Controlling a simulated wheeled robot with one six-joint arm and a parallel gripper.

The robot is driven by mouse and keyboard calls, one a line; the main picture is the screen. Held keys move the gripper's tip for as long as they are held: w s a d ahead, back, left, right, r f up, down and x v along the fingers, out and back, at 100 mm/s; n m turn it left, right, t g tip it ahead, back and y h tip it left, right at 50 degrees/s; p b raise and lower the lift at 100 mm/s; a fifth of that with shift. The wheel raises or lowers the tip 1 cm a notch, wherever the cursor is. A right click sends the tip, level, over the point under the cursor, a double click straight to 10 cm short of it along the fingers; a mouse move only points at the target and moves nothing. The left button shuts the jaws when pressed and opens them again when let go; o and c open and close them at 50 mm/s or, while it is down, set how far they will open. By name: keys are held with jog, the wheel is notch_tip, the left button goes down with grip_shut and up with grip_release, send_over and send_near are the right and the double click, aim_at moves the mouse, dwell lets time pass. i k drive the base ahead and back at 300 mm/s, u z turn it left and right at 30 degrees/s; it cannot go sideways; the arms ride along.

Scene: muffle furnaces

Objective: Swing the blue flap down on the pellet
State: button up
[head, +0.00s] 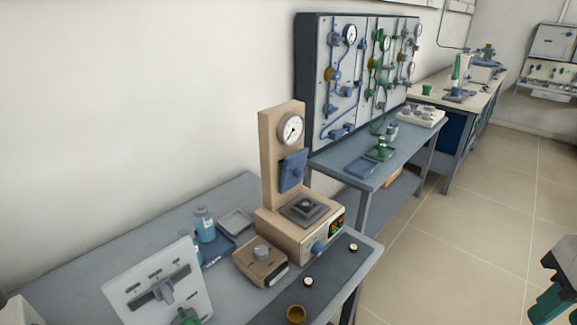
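The blue flap (293,170) hangs upright on the front of the beige column of a press-like device, just below its round gauge (291,130). It stands above the grey stepped plate (305,209) on the device's base, apart from it. A small dark piece with a lighter top sits at the middle of that plate; I cannot tell whether it is the pellet. A dark and teal part of my arm (555,287) shows at the lower right edge, well away from the device. My gripper's fingertips cannot be made out there.
A beige box with a knob (262,267), blue bottles (204,223), a grey tray (236,221) and a white panel (160,288) stand left of the device. A brass cup (296,314) is near the front edge. The floor (440,235) on the right is clear.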

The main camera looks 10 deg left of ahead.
aim_at(292, 174)
jog(key=u, duration=0.15)
jog(key=i, duration=0.4)
jog(key=u, duration=1.55)
